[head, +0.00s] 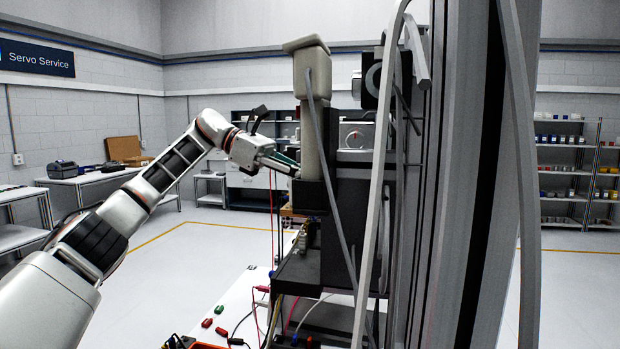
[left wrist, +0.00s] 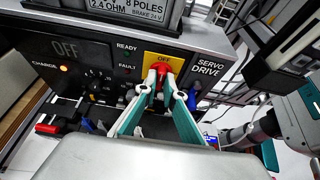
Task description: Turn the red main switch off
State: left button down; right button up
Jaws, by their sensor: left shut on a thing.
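The red main switch (left wrist: 162,70) shows in the left wrist view on a yellow plate (left wrist: 164,57) marked OFF, on the dark front panel of the servo drive. My left gripper (left wrist: 162,86) has its two fingers closed on either side of the red handle. The fingers cover part of the handle, so its exact angle is hard to read. In the head view my left gripper (head: 294,172) reaches the side of the dark equipment, and the switch is hidden there. My right gripper cannot be made out in either view.
A blue part (left wrist: 192,100) sits close right of the fingers. A grey cable (head: 335,185) hangs near my gripper. Open floor lies to the left.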

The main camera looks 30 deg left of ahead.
dwell(0.4)
pick_arm(q)
jog(key=c, duration=2.1)
grip_release()
jog(key=shift+c, duration=0.2)
jog(key=v, duration=1.2)
